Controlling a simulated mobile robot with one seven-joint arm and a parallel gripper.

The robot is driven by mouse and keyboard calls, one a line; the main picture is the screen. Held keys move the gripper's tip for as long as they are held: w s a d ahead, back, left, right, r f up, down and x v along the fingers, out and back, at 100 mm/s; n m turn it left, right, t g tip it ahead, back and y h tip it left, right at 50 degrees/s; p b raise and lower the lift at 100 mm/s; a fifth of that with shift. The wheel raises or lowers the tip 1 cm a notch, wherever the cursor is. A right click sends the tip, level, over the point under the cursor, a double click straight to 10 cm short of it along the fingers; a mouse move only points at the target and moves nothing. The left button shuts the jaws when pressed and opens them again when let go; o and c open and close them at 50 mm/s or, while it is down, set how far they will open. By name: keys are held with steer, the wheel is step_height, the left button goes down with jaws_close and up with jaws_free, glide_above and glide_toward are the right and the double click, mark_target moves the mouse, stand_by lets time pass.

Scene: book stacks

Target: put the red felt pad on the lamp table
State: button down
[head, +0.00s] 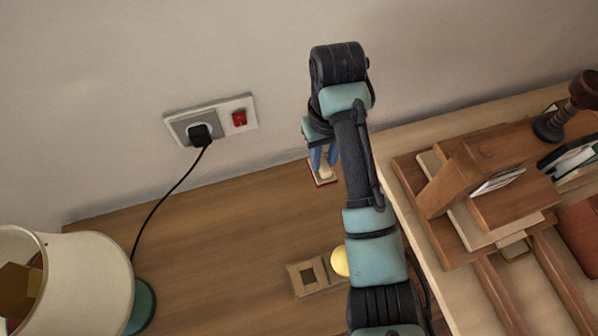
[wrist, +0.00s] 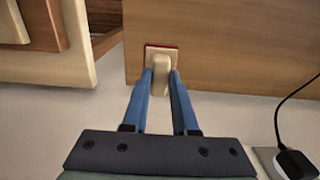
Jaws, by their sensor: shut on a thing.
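The red felt pad (head: 321,184) shows as a thin red edge under a pale block with a handle, near the back of the lamp table (head: 200,225). The wrist view also shows its red edge (wrist: 161,46) and pale handle. My gripper (head: 323,158) has its blue fingers shut on that handle; both fingers (wrist: 161,80) flank it in the wrist view. The pad is over the wooden tabletop near its wall-side edge. I cannot tell whether it touches the top. My arm hides part of the table's right side.
A cream-shaded lamp (head: 75,275) with a green base stands at left. A plugged socket (head: 210,120) is on the wall. Wooden pieces (head: 480,190) crowd the right-hand surface. The middle tabletop is clear.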

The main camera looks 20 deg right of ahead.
mark_target(322, 171)
step_height(322, 171, down, 5)
steer(key=b, duration=0.3)
steer(key=shift+b, duration=0.4)
step_height(322, 171, down, 5)
steer(key=shift+r+b, duration=0.1)
steer(key=shift+b, duration=0.25)
steer(key=c, duration=0.7)
jaws_free()
step_height(322, 171, up, 12)
steer(key=p, duration=0.7)
